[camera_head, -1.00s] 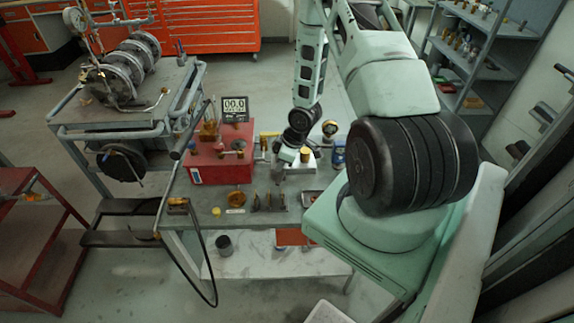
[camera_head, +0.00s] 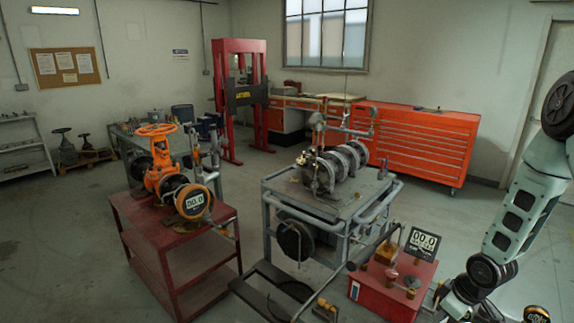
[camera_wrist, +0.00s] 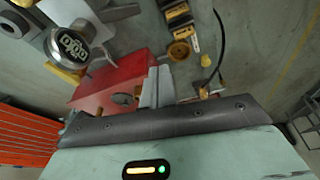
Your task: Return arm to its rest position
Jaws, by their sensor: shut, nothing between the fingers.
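My gripper (camera_wrist: 157,82) shows in the wrist view as two grey fingers pressed together with nothing between them. The red box (camera_wrist: 112,82) lies behind and to the left of the fingers; I cannot tell how far apart they are. In the head view my arm comes down along the right edge, with its lower end beside the red box (camera_head: 393,287). The fingers cannot be made out in that view. The orange gate valve (camera_head: 163,178) stands on the red stand (camera_head: 140,209) at the left, well away from my arm.
A grey cart (camera_head: 330,212) with flanged pipework (camera_head: 335,168) stands mid-view. A digital display (camera_head: 422,243) rises from the red box. In the wrist view a round gauge (camera_wrist: 72,45) is left of the fingers. Open floor (camera_head: 470,215) lies before the orange tool chest (camera_head: 425,145).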

